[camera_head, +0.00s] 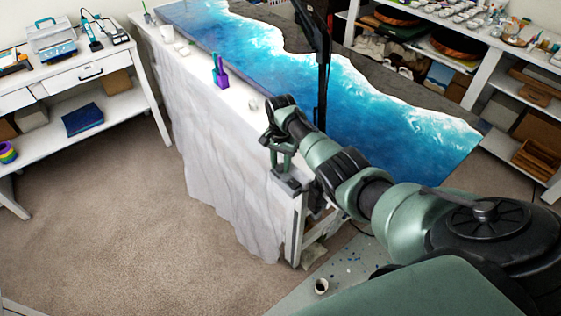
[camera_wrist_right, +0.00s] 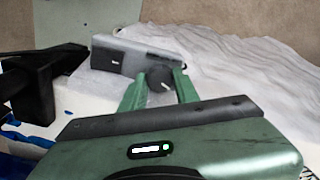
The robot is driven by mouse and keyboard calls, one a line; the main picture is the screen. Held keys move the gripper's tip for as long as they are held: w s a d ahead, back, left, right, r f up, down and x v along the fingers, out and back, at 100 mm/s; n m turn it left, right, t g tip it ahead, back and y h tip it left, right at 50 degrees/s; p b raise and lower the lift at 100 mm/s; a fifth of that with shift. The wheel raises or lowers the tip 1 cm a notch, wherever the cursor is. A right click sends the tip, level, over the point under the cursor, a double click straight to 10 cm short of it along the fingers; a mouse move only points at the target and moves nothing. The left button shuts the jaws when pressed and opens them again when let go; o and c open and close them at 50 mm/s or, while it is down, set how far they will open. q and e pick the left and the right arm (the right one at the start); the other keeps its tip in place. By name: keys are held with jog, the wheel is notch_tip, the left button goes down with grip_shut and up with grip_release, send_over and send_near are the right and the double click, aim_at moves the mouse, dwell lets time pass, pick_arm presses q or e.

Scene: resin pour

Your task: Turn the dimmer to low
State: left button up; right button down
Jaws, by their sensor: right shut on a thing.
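The dimmer is a grey box (camera_wrist_right: 130,58) with a dark round knob (camera_wrist_right: 159,78) and a small white mark on its face. In the head view the box (camera_head: 288,182) sits at the near end of the white-draped table. My right gripper (camera_wrist_right: 160,89) has its two green fingers on either side of the knob, shut on it. In the head view this gripper (camera_head: 281,160) points down at the box. The knob is hidden there, and I cannot read its setting. My left gripper is in neither view.
A blue and white resin slab (camera_head: 400,125) lies along the table behind my right arm. A black upright post (camera_head: 321,85) stands close beside the gripper. A purple holder (camera_head: 220,75) and a white cup (camera_head: 166,32) stand farther along. Carpet on the left is clear.

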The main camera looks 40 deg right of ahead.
jog(key=n, duration=0.6)
jog(key=shift+n+p, duration=0.3)
jog(key=shift+p, duration=0.1)
jog(key=n, duration=0.6)
jog(key=shift+n, duration=0.4)
jog(key=c, duration=1.1)
grip_release()
jog(key=shift+o, duration=0.2)
jog(key=shift+r, duration=0.1)
jog(key=shift+d, duration=0.1)
